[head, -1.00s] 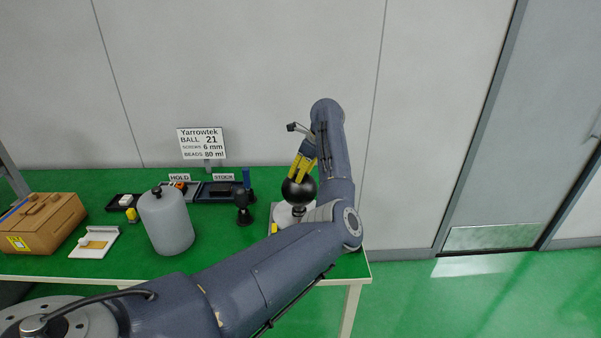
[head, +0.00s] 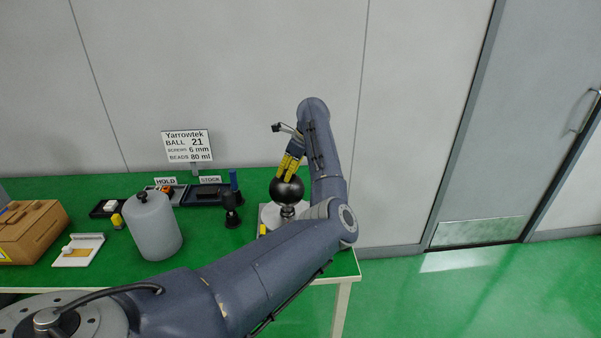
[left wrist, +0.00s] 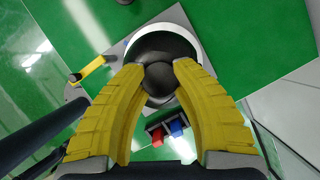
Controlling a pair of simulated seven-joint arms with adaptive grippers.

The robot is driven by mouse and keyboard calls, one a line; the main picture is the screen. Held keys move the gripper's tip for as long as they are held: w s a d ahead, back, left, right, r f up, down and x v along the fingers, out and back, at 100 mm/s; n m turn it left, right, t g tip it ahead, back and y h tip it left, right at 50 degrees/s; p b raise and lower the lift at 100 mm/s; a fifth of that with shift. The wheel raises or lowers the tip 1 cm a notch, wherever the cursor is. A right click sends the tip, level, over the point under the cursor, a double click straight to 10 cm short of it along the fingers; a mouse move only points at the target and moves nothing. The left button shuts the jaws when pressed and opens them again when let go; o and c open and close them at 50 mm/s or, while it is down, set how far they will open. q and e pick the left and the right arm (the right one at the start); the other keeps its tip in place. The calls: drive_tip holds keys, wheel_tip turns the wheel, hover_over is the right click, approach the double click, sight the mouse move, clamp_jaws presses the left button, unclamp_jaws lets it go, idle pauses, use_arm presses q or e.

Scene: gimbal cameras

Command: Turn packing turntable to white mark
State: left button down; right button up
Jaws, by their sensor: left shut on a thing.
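A black ball (head: 287,191) stands on a short metal stem above a pale round base (head: 270,214) at the table's right end. This appears to be the packing turntable. My left gripper (head: 285,177) comes down from above, with its yellow fingers shut on the ball's upper part. In the left wrist view the fingertips (left wrist: 158,67) press on both sides of the dark ball (left wrist: 163,46). A yellow bar with a black knob (left wrist: 88,69) lies beside the base. I cannot make out a white mark. My right gripper is not in view.
A grey canister (head: 152,228), a brown case (head: 30,230) and a small white board (head: 78,250) stand to the left on the green table. A black stand (head: 231,208) is close left of the ball. Trays marked HOLD and STOCK (head: 207,194) lie behind.

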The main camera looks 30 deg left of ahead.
use_arm(q)
drive_tip(key=shift+d+f, duration=0.15)
drive_tip(key=shift+d, duration=0.05)
drive_tip(key=c, duration=0.9)
unclamp_jaws()
drive_tip(key=v, duration=1.2)
drive_tip(key=shift+a, duration=0.2)
